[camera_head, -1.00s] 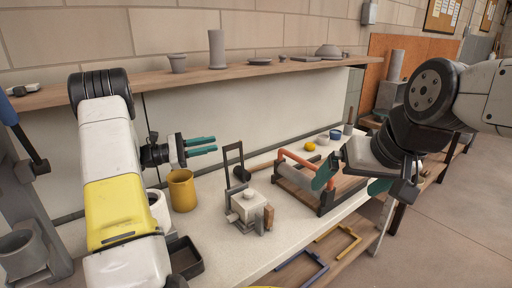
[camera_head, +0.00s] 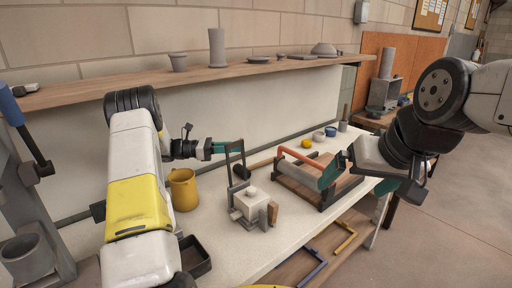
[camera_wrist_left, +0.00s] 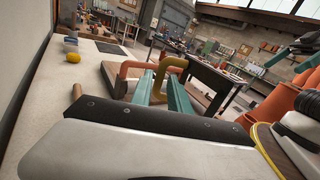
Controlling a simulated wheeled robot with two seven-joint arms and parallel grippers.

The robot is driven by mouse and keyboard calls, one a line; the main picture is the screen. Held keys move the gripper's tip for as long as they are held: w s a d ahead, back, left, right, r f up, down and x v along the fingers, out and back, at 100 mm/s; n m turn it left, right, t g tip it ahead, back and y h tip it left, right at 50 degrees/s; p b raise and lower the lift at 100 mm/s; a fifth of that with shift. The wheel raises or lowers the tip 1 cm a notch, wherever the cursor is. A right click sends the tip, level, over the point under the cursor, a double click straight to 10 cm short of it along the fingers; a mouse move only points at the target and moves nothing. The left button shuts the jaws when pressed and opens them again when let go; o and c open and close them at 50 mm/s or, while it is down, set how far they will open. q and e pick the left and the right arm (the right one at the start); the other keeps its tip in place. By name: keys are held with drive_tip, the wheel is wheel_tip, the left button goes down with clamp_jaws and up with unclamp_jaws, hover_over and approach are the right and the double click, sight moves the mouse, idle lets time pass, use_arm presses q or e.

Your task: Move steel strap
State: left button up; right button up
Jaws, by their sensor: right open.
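The dark upright metal frame (camera_head: 235,160), which I take to be the steel strap, stands by a pale block (camera_head: 251,204) in a small grey fixture on the bench. My left gripper (camera_head: 228,147) is beside the frame's upper part in the head view; whether it touches cannot be told. In the left wrist view its two teal fingers (camera_wrist_left: 160,92) stand apart, with nothing visibly clamped between them. My right gripper (camera_head: 357,178) is open, with its teal fingers apart, in front of the slab roller with an orange handle (camera_head: 299,153).
A mustard mug (camera_head: 183,190) stands just below my left gripper. A dark tray (camera_head: 195,262) lies at the bench's near edge. A yellow ball (camera_head: 306,143) and small cups (camera_head: 318,136) sit farther back. A shelf (camera_head: 130,88) with pots runs along the wall.

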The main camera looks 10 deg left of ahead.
use_arm(q)
drive_tip(key=x, duration=0.6)
drive_tip(key=shift+c, duration=0.4)
clamp_jaws()
idle(1.0)
